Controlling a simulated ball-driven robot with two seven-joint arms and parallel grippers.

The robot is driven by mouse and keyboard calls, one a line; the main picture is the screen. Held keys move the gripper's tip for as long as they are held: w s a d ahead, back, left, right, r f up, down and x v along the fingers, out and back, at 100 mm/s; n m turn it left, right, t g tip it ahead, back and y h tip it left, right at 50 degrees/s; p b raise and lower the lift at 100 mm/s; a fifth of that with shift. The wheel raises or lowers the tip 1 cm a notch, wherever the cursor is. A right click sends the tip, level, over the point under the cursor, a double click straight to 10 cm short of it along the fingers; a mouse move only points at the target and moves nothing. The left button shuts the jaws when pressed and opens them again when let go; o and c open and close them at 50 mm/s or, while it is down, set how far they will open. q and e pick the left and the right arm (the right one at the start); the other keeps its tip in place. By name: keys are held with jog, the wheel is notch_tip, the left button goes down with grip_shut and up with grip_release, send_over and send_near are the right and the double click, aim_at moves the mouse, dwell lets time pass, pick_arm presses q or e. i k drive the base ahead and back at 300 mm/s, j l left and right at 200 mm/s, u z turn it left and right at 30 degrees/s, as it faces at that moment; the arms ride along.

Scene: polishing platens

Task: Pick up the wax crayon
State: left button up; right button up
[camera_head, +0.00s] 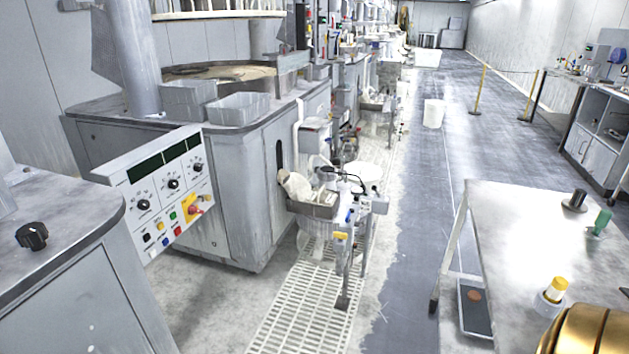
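No object shows clearly enough to be named the wax crayon with certainty. A short yellow cylinder (556,286) stands upright, slightly tilted, in or on a small pale clear holder (548,303) on the metal table (520,225) at the right. I cannot tell whether it is a crayon or a capped bottle. A green item (601,221) and a dark round-based item (575,201) stand farther back on the same table. Neither of my grippers is in view.
A shiny gold rounded thing (585,330) fills the bottom right corner; I cannot tell what it is. A control panel (165,190) and grey machine stand left. A grated walkway (300,310) and open floor (415,220) lie between machines and table. A white bucket (433,113) stands beyond.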

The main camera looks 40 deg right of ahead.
aim_at(557, 287)
jog(key=z, duration=2.7)
jog(key=u, duration=3.15)
jog(key=z, duration=3.15)
jog(key=u, duration=0.45)
